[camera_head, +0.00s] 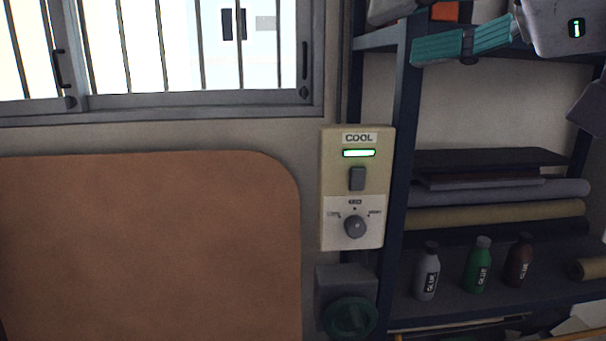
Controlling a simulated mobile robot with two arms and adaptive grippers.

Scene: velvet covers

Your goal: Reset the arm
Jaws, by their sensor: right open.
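My right gripper (464,43) comes in at the top right corner, high in front of the shelving. A ribbed teal finger with a dark joint points left across a shelf upright. The pale grey housing behind it carries a small green light. The gripper is open and I see nothing held in it. Part of it is cut off by the top edge of the picture. My left gripper and left arm are not in this view.
A cream wall panel (328,190) marked COOL has a lit green bar, a switch and a knob. A dark blue shelf rack (401,110) holds fabric rolls (490,214) and several glue bottles (478,268). A brown board (150,245) stands below the barred window (170,104).

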